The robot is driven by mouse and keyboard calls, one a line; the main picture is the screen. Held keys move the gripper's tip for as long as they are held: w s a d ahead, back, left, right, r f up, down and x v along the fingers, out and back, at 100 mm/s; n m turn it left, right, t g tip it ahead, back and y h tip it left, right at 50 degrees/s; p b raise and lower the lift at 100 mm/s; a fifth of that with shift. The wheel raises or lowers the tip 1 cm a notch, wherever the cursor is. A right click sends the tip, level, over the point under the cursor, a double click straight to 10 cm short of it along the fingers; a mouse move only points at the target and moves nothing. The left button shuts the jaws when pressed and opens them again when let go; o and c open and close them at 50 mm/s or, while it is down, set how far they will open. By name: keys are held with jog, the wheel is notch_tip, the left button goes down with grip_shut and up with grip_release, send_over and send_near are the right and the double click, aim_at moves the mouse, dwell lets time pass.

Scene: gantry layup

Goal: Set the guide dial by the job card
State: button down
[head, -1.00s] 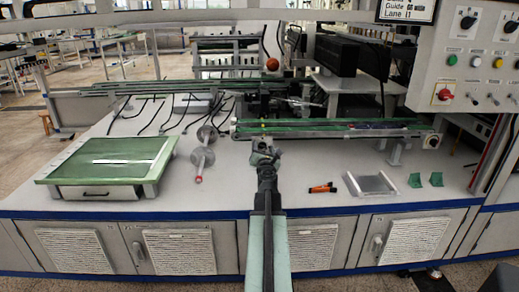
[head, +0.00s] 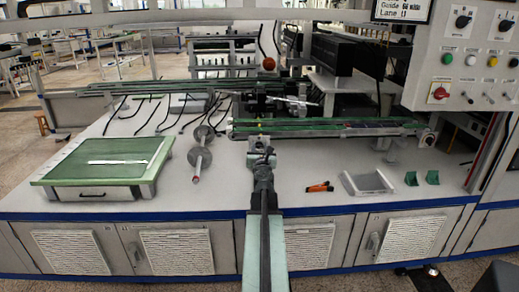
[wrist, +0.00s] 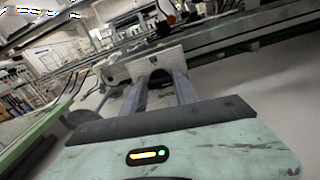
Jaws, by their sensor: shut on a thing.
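The job card (head: 402,12) at the top right reads "Guide", a blurred number, then "Lane 11"; its top is cut off. My gripper (head: 261,155) is at the front edge of the green rail, near the middle of the bench. It is shut on a small part there, which I take to be the guide dial; my fingers mostly hide it and its setting cannot be read. In the wrist view my gripper (wrist: 158,88) reaches a pale block with a dark arched notch, below the rail.
Left of my arm lie a grey spindle with discs (head: 201,150) and a green-topped drawer box (head: 105,165). A control panel (head: 465,70) stands at the right.

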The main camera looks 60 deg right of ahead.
jog(key=n, duration=0.4)
jog(key=shift+w+a+n, duration=0.1)
jog(key=shift+n, duration=0.2)
jog(key=n, duration=1)
jog(key=shift+f, duration=0.15)
jog(key=n, duration=0.4)
jog(key=shift+n, duration=0.3)
jog(key=c, duration=1)
grip_release()
jog(key=shift+o, duration=0.2)
